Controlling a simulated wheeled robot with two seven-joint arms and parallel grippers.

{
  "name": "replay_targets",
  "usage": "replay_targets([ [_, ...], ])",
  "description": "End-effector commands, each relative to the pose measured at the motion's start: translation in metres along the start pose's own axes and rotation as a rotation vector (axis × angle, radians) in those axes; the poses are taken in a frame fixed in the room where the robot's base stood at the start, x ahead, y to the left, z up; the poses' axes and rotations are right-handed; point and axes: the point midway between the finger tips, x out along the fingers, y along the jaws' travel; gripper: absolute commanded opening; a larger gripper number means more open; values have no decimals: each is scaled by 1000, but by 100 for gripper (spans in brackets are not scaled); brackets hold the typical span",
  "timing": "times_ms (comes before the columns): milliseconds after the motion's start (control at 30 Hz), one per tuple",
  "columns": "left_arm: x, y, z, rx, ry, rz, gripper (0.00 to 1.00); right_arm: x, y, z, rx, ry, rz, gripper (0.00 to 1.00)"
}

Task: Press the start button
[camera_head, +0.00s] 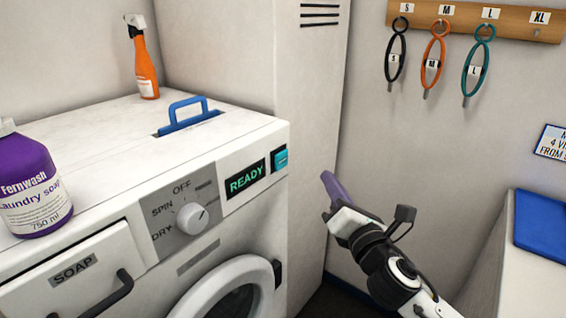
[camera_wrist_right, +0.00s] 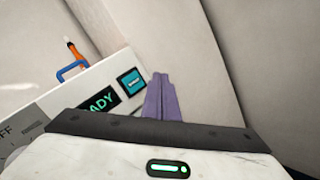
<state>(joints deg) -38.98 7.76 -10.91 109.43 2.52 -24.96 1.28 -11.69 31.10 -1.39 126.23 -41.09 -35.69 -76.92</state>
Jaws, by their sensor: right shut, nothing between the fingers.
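The start button is a teal square (camera_head: 280,159) at the right end of the washing machine's front panel, beside the green READY display (camera_head: 245,178). In the right wrist view the teal button (camera_wrist_right: 132,82) sits just left of the fingers. My right gripper (camera_head: 328,182), with purple fingers, is to the right of the button in the head view, apart from it. Its fingers are shut with nothing between them, and they show in the wrist view (camera_wrist_right: 161,98) too. My left gripper is not in view.
The washing machine (camera_head: 100,130) carries a purple laundry soap bottle (camera_head: 32,185), an orange spray bottle (camera_head: 145,65) and a blue handle (camera_head: 188,113). A dial (camera_head: 192,218) is on its panel. Loops hang on a wooden rack (camera_head: 470,18). A tall cabinet (camera_head: 312,130) stands behind my right gripper.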

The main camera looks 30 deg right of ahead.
Motion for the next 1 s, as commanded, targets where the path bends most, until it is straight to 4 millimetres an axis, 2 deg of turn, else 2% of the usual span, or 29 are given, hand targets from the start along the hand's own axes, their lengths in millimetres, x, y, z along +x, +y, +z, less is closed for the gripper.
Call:
replay_targets([
  [467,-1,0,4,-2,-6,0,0,4,3,2,-13,-9,3,0],
  [1000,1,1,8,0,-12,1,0,58,32,-27,-11,-7,2,0],
])
